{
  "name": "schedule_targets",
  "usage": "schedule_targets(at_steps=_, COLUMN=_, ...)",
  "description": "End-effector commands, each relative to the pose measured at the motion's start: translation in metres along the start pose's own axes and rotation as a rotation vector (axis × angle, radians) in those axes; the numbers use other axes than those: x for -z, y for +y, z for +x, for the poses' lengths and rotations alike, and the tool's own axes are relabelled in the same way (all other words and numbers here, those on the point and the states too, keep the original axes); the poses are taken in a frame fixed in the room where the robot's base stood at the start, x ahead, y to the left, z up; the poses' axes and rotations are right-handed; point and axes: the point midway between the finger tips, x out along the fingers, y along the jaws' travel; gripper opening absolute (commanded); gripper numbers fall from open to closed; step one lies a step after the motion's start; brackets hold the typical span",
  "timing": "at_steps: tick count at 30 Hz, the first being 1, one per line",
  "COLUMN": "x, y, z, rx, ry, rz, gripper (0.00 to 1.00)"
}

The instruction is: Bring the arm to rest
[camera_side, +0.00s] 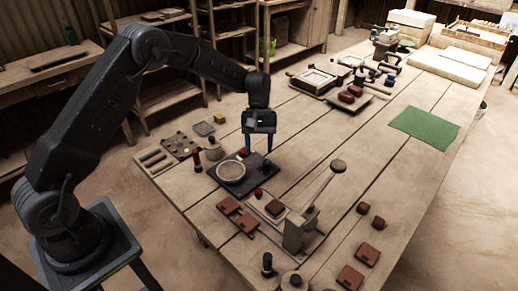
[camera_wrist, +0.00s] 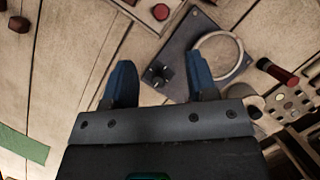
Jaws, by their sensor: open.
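My gripper (camera_side: 257,142) hangs from my dark arm above the wooden table (camera_side: 420,105), pointing down. Its two blue fingers are apart with nothing between them; they also show in the wrist view (camera_wrist: 160,90). In the side view the fingers overlap the far edge of a dark plate (camera_side: 228,188) that bears a round pale ring (camera_side: 231,172). In the wrist view the ring (camera_wrist: 217,56) lies beyond the right finger. I cannot tell the exact height of the fingertips over the table.
A lever press (camera_side: 295,232) stands at the front with a dark red piece in it. Reddish-brown tiles (camera_side: 350,277) lie around it. A green mat (camera_side: 425,128) lies at the right. The table's middle is largely clear.

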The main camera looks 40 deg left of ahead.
Motion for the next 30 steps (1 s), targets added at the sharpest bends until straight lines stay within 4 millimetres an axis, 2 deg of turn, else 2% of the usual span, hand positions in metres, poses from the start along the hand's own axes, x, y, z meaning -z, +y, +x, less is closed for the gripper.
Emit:
schedule_targets(at_steps=6, x=-0.004, y=-0.001, z=-0.006, rx=-0.004, ry=0.012, rz=0.013, gripper=0.52)
schedule_targets(at_steps=8, x=-0.011, y=-0.002, z=-0.017, rx=-0.01, ry=0.032, rz=0.033, gripper=0.52)
schedule_targets(at_steps=11, x=-0.032, y=-0.008, z=-0.044, rx=-0.023, ry=0.087, rz=0.089, gripper=0.52)
schedule_targets(at_steps=15, x=-0.074, y=-0.024, z=-0.086, rx=-0.041, ry=0.188, rz=0.198, gripper=0.52)
schedule_targets(at_steps=21, x=-0.135, y=-0.058, z=-0.127, rx=-0.06, ry=0.339, rz=0.352, gripper=0.52)
schedule_targets(at_steps=26, x=-0.182, y=-0.091, z=-0.144, rx=-0.066, ry=0.463, rz=0.475, gripper=0.52)
schedule_targets(at_steps=30, x=-0.219, y=-0.122, z=-0.148, rx=-0.066, ry=0.573, rz=0.578, gripper=0.52)
